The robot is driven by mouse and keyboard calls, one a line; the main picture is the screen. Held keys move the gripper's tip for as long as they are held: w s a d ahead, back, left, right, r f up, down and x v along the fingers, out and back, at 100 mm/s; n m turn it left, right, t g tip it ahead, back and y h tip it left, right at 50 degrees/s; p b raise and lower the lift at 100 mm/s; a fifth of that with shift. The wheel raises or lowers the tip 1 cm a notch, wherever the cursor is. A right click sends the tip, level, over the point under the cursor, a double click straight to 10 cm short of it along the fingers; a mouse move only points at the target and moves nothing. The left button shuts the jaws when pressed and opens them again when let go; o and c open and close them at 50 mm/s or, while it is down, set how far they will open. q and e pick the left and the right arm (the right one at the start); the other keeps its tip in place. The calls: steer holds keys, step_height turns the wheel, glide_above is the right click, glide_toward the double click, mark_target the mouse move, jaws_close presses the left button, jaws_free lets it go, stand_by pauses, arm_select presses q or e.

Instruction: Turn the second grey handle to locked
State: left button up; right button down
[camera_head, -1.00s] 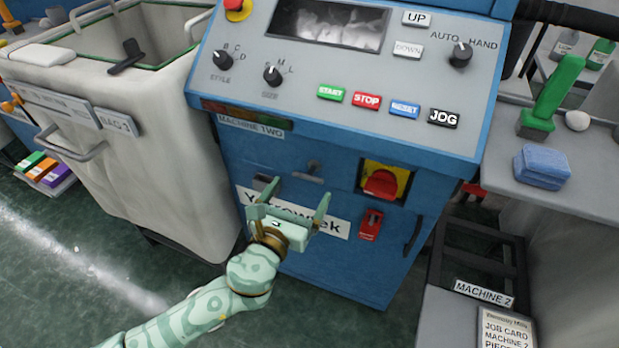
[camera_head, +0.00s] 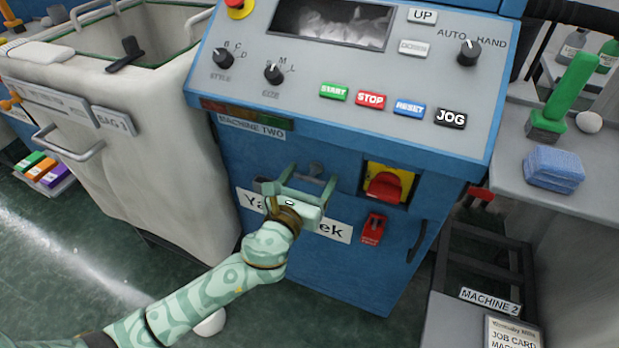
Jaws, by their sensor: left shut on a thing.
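A small grey handle (camera_head: 316,169) sits on the blue front of the machine below the "MACHINE TWO" label. My left gripper (camera_head: 308,178), pale green with a patterned arm, reaches it from below, its fingers on either side of it. It is shut on this handle, though the contact itself is partly hidden. Another grey handle (camera_head: 259,185) shows just left of the gripper, partly covered by it. I cannot read any locked mark by the handles. My right gripper is not in view.
A red rotary switch (camera_head: 384,187) on a yellow plate and a red tag (camera_head: 373,228) are close right of the gripper. A grey sloped control panel (camera_head: 310,85) overhangs above. A pale bag bin (camera_head: 160,150) stands left; a grey shelf (camera_head: 570,210) stands right.

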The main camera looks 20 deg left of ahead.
arm_select(q)
steer(key=shift+n, duration=0.4)
steer(key=shift+n+p, duration=0.3)
steer(key=shift+n, duration=0.3)
steer(key=n, duration=0.2)
steer(key=shift+n+p, duration=0.3)
steer(key=n, duration=0.4)
steer(key=shift+n, duration=0.3)
steer(key=n+p, duration=0.1)
steer(key=n, duration=0.2)
steer(key=shift+n, duration=0.3)
steer(key=shift+r+n, duration=0.1)
steer(key=shift+n, duration=1.1)
steer(key=shift+n+p, duration=0.5)
steer(key=shift+n, duration=0.8)
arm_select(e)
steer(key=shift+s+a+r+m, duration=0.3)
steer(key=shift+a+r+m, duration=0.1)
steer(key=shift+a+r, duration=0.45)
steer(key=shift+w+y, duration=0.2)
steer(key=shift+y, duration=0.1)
